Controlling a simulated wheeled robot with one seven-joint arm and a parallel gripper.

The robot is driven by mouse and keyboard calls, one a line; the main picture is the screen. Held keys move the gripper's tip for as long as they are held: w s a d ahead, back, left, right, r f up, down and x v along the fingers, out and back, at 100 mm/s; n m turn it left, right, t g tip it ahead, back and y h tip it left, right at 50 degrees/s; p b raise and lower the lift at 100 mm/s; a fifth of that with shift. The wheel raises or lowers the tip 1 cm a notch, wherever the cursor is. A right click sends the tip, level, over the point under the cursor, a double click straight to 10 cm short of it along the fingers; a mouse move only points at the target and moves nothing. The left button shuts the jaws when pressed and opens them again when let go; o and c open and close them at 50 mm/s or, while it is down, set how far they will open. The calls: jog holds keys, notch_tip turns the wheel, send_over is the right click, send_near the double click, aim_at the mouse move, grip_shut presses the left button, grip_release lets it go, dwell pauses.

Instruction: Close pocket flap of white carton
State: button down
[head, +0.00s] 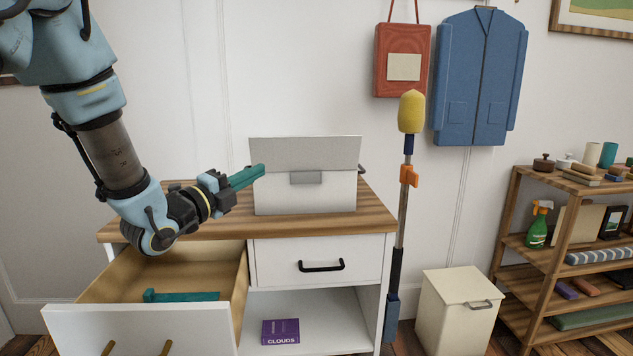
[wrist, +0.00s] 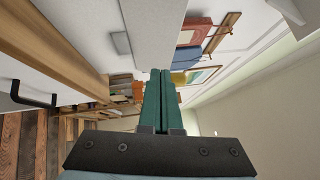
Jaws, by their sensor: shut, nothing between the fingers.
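The white carton (head: 300,199) stands on the cabinet's wooden top. Its grey flap (head: 305,150) stands up above the carton's front face, with a small grey tab (head: 306,178) below it. My gripper (head: 261,171) is shut and empty, its teal fingers pointing right at the carton's upper left corner, near the flap's left end. I cannot tell whether they touch. In the wrist view the shut fingers (wrist: 161,72) point away from the camera, beside a pale face of the carton (wrist: 75,25) with the grey tab (wrist: 122,42).
The cabinet's wooden top (head: 225,222) has bare space around the carton. Below my arm, an open drawer (head: 140,330) holds a teal object (head: 180,296). A yellow-headed pole (head: 403,215) stands right of the cabinet, near a cream bin (head: 450,315) and a wooden shelf (head: 505,215).

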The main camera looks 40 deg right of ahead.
jog(key=s+d+m+g+h, duration=0.1)
jog(key=s+d+m+g, duration=0.1)
jog(key=s, duration=0.2)
jog(key=p, duration=0.2)
send_near(312, 139)
jog(key=s+d, duration=0.3)
jog(key=d, duration=0.1)
jog(key=shift+w+d+r+p, duration=0.2)
jog(key=shift+w+d+p, duration=0.15)
jog(key=shift+w, duration=0.25)
jog(key=shift+w+d+r+p, duration=0.25)
jog(key=shift+w+d, duration=0.15)
jog(key=shift+w, duration=0.25)
jog(key=shift+w+d, duration=0.2)
jog(key=shift+w, duration=0.05)
jog(key=shift+w+r, duration=0.1)
jog(key=shift+r, duration=0.1)
